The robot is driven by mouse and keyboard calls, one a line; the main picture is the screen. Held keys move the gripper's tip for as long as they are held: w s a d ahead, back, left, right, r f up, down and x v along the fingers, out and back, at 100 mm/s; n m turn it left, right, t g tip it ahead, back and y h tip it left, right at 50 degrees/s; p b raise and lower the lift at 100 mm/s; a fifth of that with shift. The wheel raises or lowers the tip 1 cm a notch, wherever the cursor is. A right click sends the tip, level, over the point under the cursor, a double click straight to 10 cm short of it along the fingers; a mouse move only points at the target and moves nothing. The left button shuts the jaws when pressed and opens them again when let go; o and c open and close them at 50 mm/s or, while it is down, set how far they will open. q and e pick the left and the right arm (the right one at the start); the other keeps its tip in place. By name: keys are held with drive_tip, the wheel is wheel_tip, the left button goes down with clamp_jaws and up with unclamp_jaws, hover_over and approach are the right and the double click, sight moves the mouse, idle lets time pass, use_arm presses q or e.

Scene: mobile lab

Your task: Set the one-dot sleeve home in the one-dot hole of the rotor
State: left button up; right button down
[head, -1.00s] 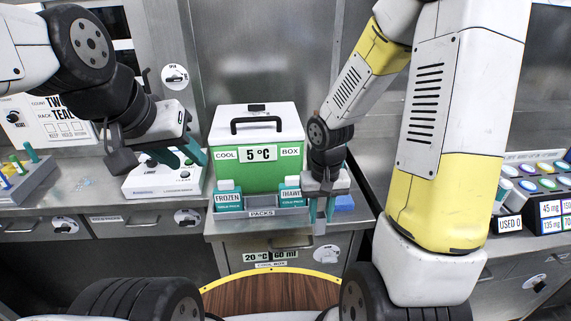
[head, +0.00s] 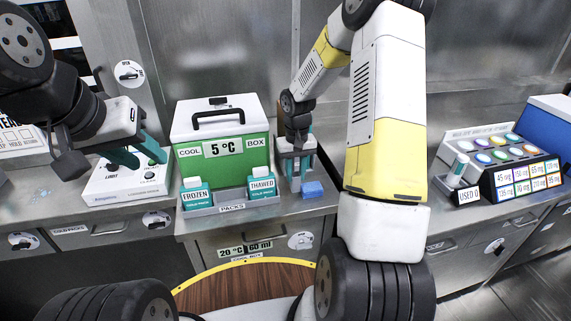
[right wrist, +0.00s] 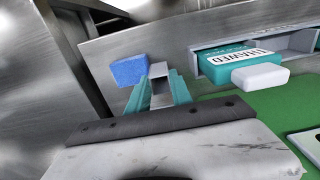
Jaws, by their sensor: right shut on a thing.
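My right gripper (head: 295,180) is just right of the cool box, above the bench and close behind a blue block. In the right wrist view its teal fingers (right wrist: 158,92) are shut on a small grey piece (right wrist: 158,70). The piece is square-ended; no dot shows on it, so I cannot tell whether it is the one-dot sleeve. My left gripper (head: 137,154) is open and empty, its teal fingers apart over the white switch box at left. I cannot make out the rotor or its one-dot hole in either view.
The green cool box (head: 228,157) stands at centre, with frozen (head: 196,195) and thawed (head: 262,185) packs in a front tray. The blue block (head: 313,189) lies near the bench edge. A rack of coloured caps (head: 511,174) and a used stand (head: 467,196) are at right.

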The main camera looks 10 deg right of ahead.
drive_tip(key=shift+f, duration=0.95)
drive_tip(key=c, duration=1.1)
unclamp_jaws()
drive_tip(key=shift+f, duration=0.1)
drive_tip(key=shift+c, duration=0.2)
